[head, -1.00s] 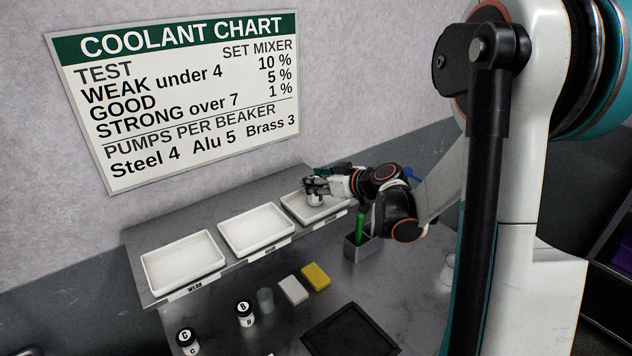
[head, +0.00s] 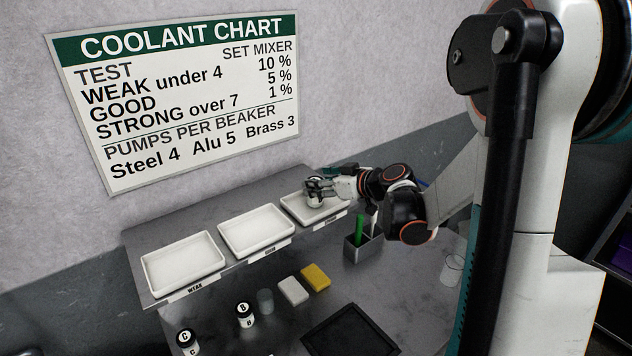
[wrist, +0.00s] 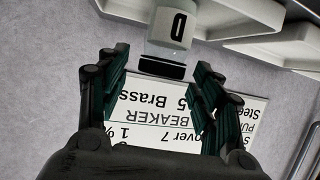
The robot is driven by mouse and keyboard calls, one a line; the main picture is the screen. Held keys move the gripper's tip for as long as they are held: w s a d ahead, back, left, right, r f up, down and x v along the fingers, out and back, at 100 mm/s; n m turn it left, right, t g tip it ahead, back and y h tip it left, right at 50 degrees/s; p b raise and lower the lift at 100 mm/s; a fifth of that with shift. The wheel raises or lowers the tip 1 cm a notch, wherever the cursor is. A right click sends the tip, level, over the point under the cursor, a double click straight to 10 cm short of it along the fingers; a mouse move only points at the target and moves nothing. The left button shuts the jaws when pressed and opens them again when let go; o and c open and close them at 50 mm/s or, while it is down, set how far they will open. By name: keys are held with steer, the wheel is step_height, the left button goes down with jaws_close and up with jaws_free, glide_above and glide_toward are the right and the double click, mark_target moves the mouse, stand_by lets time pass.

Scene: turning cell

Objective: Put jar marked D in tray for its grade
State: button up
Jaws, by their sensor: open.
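The jar marked D (wrist: 172,30) shows in the wrist view, upside down in the picture, with its black lid (wrist: 162,68) towards me. It is white with a black D. In the head view the jar (head: 315,204) stands in the right-hand tray (head: 336,217), partly hidden by my gripper (head: 319,189). My gripper (wrist: 163,75) is open, with a finger on each side of the lid and gaps between. The tray label's wording is too small to read in the head view.
The middle tray (head: 256,253) and the left tray marked WEAK (head: 183,285) are empty. A grey holder with a green item (head: 357,250) stands close below my arm.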

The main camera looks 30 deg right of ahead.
steer(key=v, duration=1)
steer(key=shift+a, duration=0.1)
